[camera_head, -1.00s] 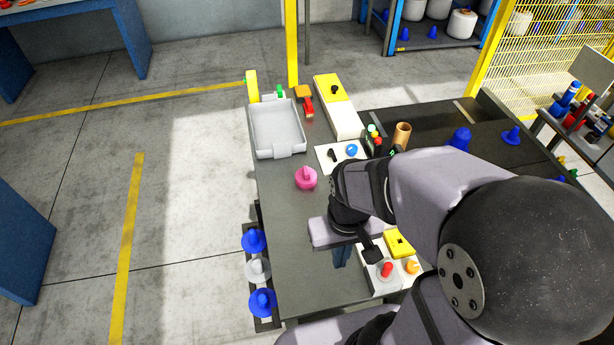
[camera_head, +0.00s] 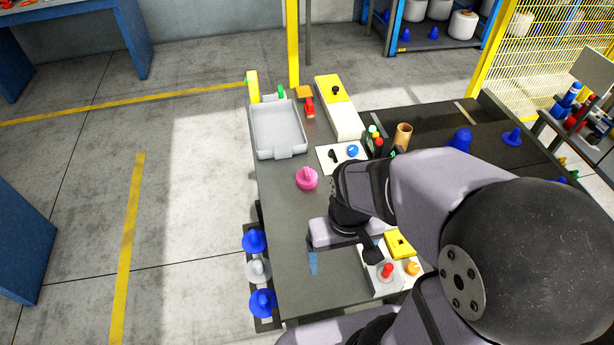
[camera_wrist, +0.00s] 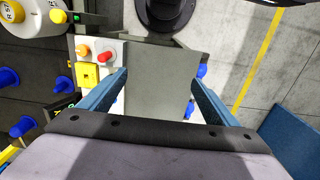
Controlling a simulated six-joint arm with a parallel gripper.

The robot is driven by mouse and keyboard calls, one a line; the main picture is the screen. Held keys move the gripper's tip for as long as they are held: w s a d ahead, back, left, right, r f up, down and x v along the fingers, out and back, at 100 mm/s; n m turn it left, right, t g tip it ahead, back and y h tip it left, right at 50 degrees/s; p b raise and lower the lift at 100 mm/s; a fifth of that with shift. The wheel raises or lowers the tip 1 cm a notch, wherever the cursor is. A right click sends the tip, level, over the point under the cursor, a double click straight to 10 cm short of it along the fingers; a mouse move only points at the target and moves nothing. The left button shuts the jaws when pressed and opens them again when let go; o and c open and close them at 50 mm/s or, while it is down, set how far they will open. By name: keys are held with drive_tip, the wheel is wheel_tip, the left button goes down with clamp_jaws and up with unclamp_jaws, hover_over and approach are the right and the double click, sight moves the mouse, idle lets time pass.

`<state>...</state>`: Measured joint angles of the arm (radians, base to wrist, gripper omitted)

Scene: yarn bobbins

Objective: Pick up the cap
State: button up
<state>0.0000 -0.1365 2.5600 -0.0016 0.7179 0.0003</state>
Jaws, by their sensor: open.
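A pink cap (camera_head: 307,178) with a raised grip sits on the dark grey table (camera_head: 285,215), below the grey tray in the head view. My gripper (camera_head: 325,260) is nearer the table's front end than the cap, apart from it. One blue finger shows there; the other is hidden behind my arm. In the wrist view both blue fingers of my gripper (camera_wrist: 159,74) are spread wide, with only bare table between them. The cap does not show in the wrist view.
A grey tray (camera_head: 278,128) stands at the far left of the table. A control box (camera_head: 383,272) with red and orange buttons lies right of my gripper. Blue and white cones (camera_head: 258,269) line a side rack. A white panel (camera_head: 341,156) lies beyond the cap.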

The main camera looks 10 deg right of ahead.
drive_tip(key=t+b, duration=0.5)
drive_tip(key=b, duration=1.2)
hover_over(307, 173)
drive_tip(key=s, duration=0.3)
drive_tip(key=f, duration=1.7)
drive_tip(key=shift+w+d+f, duration=0.15)
drive_tip(key=shift+w+f, duration=0.05)
drive_tip(key=shift+p+x, duration=1.15)
drive_tip(key=shift+x, duration=2.45)
drive_tip(key=shift+s+f, duration=0.1)
drive_tip(key=shift+s, duration=0.05)
drive_tip(key=shift+c, duration=0.2)
drive_tip(key=c, duration=1.1)
drive_tip(key=shift+o, duration=0.2)
